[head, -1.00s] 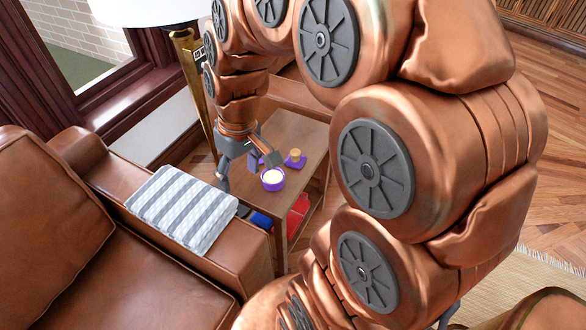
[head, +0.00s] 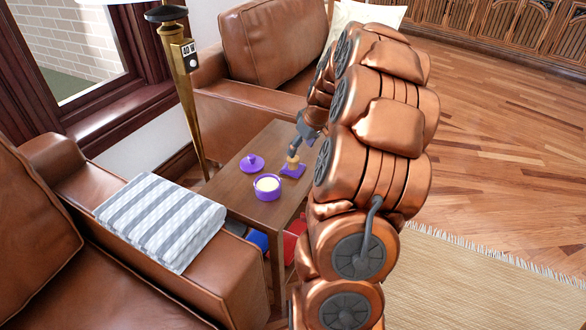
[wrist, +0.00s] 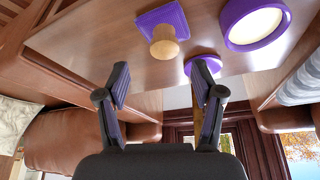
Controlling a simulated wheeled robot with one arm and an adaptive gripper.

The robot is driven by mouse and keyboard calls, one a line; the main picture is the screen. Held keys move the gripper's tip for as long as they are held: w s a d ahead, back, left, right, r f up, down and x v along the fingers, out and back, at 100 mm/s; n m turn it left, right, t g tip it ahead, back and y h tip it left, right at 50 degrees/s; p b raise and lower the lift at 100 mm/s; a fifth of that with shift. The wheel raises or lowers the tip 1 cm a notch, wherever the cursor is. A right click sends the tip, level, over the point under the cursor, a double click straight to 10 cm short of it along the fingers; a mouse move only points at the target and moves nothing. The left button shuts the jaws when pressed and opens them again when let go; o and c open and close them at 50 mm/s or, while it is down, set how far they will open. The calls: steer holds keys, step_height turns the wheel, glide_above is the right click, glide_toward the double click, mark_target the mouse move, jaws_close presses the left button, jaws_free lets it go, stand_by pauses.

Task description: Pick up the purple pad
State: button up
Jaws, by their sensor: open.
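The purple pad (head: 293,171) is a flat square with an upright wooden knob (head: 293,160) on it, lying on the small wooden side table (head: 228,187). In the wrist view the pad (wrist: 170,16) and knob (wrist: 165,44) are above the gap between my fingers. My gripper (head: 297,146) is at the pad's far side, close to the knob; the exact gap is hard to judge. In the wrist view my gripper (wrist: 160,76) is open, with nothing between its fingers.
A purple tub (head: 267,194) with cream contents stands left of the pad. A purple lid (head: 252,164) lies behind the tub. A brass floor lamp (head: 185,95) and leather armchairs surround the table. A striped towel (head: 160,217) lies on the near armrest. Open wooden floor extends right.

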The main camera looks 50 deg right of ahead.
steer(key=shift+a+b+x, duration=0.15)
steer(key=shift+b+x, duration=0.15)
steer(key=shift+x, duration=1.4)
steer(key=shift+a+b+x, duration=0.1)
steer(key=shift+b+x, duration=0.15)
steer(key=shift+x, duration=1.45)
steer(key=shift+w+r, duration=0.15)
steer(key=shift+c, duration=0.3)
steer(key=c, duration=1.1)
steer(key=shift+r, duration=0.1)
step_height(320, 180, up, 10)
steer(key=shift+f+p, duration=0.1)
steer(key=shift+p, duration=0.65)
